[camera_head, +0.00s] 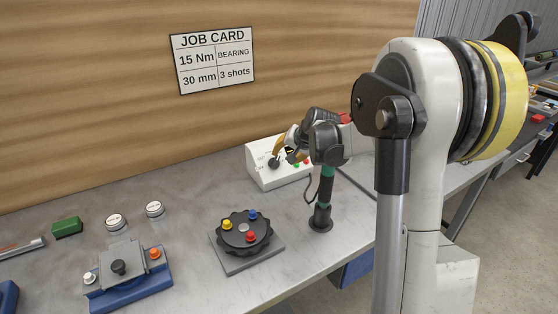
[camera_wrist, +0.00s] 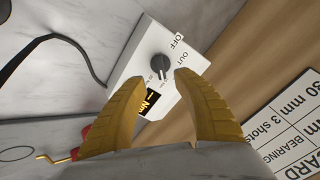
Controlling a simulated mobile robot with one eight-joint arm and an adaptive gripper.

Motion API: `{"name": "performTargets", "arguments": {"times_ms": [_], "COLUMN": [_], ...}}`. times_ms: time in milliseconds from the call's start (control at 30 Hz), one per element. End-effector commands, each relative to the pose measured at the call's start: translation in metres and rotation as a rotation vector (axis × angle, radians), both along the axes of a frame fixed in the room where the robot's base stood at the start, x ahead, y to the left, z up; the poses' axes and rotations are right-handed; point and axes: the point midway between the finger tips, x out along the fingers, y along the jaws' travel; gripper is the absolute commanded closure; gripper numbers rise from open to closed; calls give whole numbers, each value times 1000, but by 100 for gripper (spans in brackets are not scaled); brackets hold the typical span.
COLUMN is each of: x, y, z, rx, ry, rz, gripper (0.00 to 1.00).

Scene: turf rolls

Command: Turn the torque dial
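The torque dial is a dark round knob (camera_wrist: 160,67) on a white control box (camera_wrist: 132,64). In the wrist view it lies between my gripper's (camera_wrist: 159,78) two yellow fingertips, with gaps showing beside it. My gripper is open and empty; I cannot tell how far the tips are above the knob. Labels "OFF" and "OUT" sit beside the knob. A small display (camera_wrist: 150,103) reading "-- Nm" is partly hidden by the fingers. In the head view the box (camera_head: 262,178) stands at the back of the bench, with my gripper (camera_head: 277,151) over its front face.
A dark upright tool with a green band (camera_head: 326,172) stands before the box. A black round fixture (camera_head: 243,231) with coloured pegs and a blue-based fixture (camera_head: 128,277) sit on the bench. The job card (camera_head: 212,60) on the wall reads 15 Nm, bearing, 30 mm, 3 shots.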

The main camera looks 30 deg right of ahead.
Motion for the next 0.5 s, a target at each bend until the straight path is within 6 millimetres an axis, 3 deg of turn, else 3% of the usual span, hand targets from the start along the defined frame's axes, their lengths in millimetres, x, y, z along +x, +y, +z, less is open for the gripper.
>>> {"name": "performTargets", "arguments": {"times_ms": [200, 500], "x": [-18, -20], "y": [0, 0], "z": [20, 23], "rx": [1, 1], "ry": [-1, -1], "rz": [0, 0], "gripper": [64, 64]}}
